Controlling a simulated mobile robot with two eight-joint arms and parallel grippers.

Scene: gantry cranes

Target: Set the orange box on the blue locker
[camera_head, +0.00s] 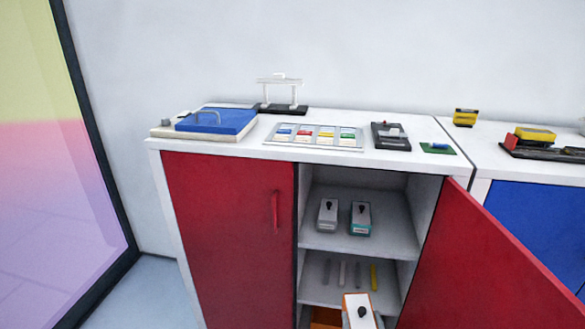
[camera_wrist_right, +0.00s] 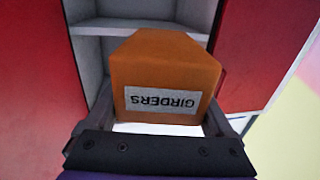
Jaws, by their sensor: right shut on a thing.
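The orange box (camera_wrist_right: 160,62) fills the middle of the right wrist view, with a white label reading GIRDERS upside down. My right gripper (camera_wrist_right: 160,108) is shut on it, one finger at each side. The blue locker (camera_head: 535,225) stands at the right, with a white top (camera_head: 482,158). My left gripper is not in view.
The red locker (camera_head: 225,235) has its right door (camera_head: 485,265) swung open towards the blue locker. Its shelves hold a grey box (camera_head: 327,215) and a teal-edged box (camera_head: 361,218). A yellow block (camera_head: 465,117) and a black model with yellow parts (camera_head: 540,143) occupy the blue locker's top.

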